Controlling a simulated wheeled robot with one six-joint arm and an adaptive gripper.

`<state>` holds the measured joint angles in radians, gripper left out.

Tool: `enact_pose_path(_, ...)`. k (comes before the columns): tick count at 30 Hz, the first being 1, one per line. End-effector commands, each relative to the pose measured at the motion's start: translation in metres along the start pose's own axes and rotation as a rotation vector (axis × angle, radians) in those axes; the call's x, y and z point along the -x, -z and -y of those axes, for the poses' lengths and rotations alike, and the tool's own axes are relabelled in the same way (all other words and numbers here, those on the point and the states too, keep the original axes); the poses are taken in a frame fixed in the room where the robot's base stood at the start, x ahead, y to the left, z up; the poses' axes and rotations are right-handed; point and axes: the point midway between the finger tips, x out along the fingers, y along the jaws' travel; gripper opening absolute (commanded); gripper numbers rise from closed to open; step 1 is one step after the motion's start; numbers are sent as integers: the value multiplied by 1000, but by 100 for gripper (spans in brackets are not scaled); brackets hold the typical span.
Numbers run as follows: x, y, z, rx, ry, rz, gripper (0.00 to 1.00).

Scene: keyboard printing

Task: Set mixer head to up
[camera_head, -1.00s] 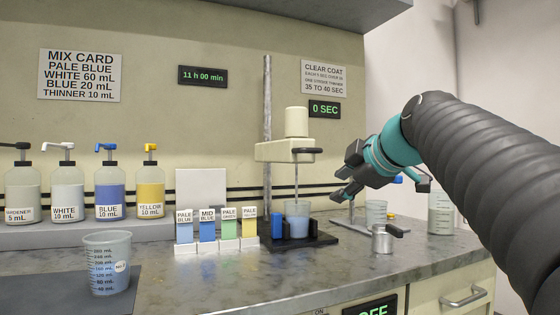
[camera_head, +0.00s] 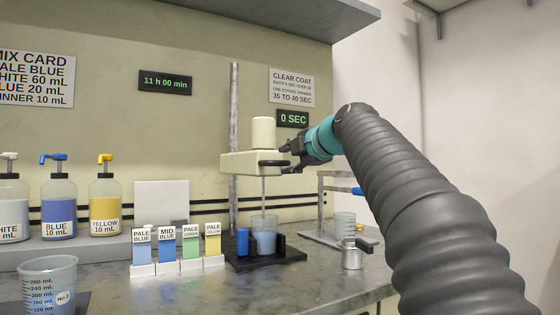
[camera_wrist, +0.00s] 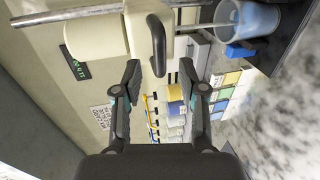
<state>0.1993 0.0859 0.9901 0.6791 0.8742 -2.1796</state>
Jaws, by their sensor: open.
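The mixer head (camera_head: 245,163) is a cream block with a cylindrical motor on top, mounted on a grey vertical post (camera_head: 233,120). A black handle (camera_head: 273,163) sticks out at its right side. A thin stirring shaft runs down from the head into a beaker of blue liquid (camera_head: 263,238) on the black base. My gripper (camera_head: 287,157) is at the right of the head, close to the handle. In the wrist view my gripper (camera_wrist: 165,85) is open, with the handle (camera_wrist: 157,45) just ahead of the gap between its fingers. I cannot tell whether they touch.
Pump bottles (camera_head: 105,205) and a measuring cup (camera_head: 47,285) are farther left. A metal cup (camera_head: 352,255) and a stand (camera_head: 322,205) are to the right. The front of the counter near the mixer is partly clear.

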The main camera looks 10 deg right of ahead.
Motion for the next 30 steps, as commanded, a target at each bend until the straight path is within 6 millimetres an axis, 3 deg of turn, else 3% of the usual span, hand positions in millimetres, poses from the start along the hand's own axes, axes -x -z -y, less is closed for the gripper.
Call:
enact_pose_path(3,-21,0,-2,0,1,0,41)
enact_pose_path(9,-42,-2,-1,-2,1,2,41)
enact_pose_path(21,-49,-2,0,-2,0,4,41)
enact_pose_path(22,-49,-2,0,-2,0,4,39)
enact_pose_path(27,-49,-2,0,-2,0,4,0)
enact_pose_path(30,-49,-2,0,-2,0,4,0)
